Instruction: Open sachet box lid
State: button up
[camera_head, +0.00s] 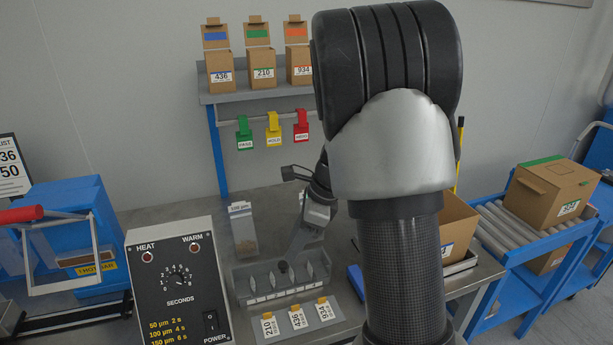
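No box is marked as the sachet box, so I cannot tell for sure which one it is. A low grey box (252,301) with a dark round knob (283,267) on top and several slot-like shapes sits on the bench. A clear sachet (244,235) with brownish contents stands behind the grey box.
A heat sealer (180,282) stands left of the grey box, with numbered tags (297,319) in front. Three open cartons (262,68) stand on the shelf above coloured hanging tags (273,130).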

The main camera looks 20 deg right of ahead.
jog(key=p+v, duration=0.3)
jog(key=v, duration=0.9)
jog(key=s+a+r+n+p, duration=0.2)
jog(key=s+r+n+p, duration=0.1)
jog(key=r, duration=0.3)
jog(key=s+a+r+n+h+p, duration=0.1)
jog(key=s+a+r+n+p, duration=0.1)
jog(key=s+r+n, duration=0.3)
jog(key=shift+s+a+r+n+t+p, duration=0.4)
jog(key=shift+a+r+n, duration=0.15)
jog(key=shift+r+n, duration=0.2)
jog(key=shift+r, duration=0.1)
